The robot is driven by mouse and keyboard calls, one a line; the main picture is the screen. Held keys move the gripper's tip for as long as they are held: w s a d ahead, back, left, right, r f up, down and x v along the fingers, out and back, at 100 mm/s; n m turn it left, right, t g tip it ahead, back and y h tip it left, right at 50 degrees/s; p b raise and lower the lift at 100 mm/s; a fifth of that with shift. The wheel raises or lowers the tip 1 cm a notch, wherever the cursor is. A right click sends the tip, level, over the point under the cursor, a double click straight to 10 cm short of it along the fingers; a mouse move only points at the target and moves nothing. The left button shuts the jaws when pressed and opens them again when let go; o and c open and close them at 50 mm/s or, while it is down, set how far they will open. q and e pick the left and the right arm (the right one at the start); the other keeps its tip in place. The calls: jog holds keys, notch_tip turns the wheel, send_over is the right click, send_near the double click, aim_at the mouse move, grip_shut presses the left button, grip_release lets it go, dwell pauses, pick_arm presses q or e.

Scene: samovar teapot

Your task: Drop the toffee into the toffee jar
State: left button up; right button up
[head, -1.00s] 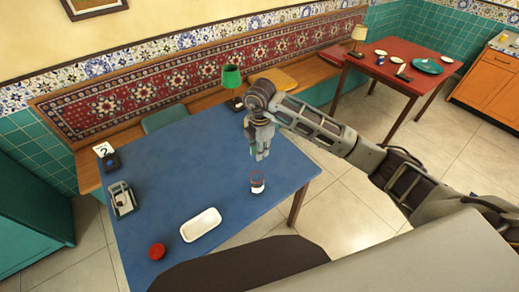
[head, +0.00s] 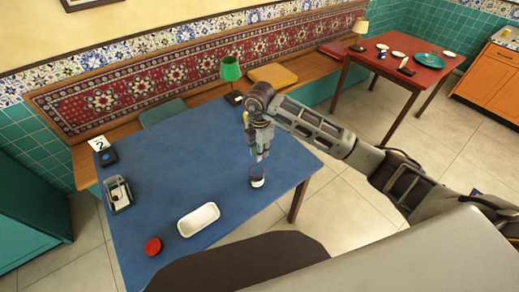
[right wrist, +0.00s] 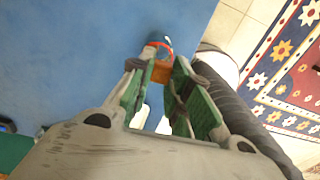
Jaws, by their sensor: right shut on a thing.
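The toffee jar (head: 257,182) is a small clear jar with a red rim and a white band, upright near the right front edge of the blue table. My right gripper (head: 260,157) points down directly above the jar's mouth, very close to it. In the right wrist view, its green-padded fingers (right wrist: 170,88) are shut on the toffee (right wrist: 162,72), a small orange-brown block at the fingertips. The jar's red rim (right wrist: 157,45) shows just beyond the toffee. Whether the toffee is inside the rim I cannot tell. My left gripper is not in view.
A white tray (head: 198,219) and a red lid (head: 153,247) lie on the blue table (head: 185,165), left of the jar. A metal box (head: 117,194), a number card (head: 99,144) and a green lamp (head: 231,70) stand farther off. The table's middle is clear.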

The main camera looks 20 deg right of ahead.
jog(key=shift+f, duration=0.5)
jog(key=o, duration=0.8)
jog(key=shift+c, duration=0.2)
notch_tip(320, 180, up, 12)
dwell(0.5)
dwell(0.8)
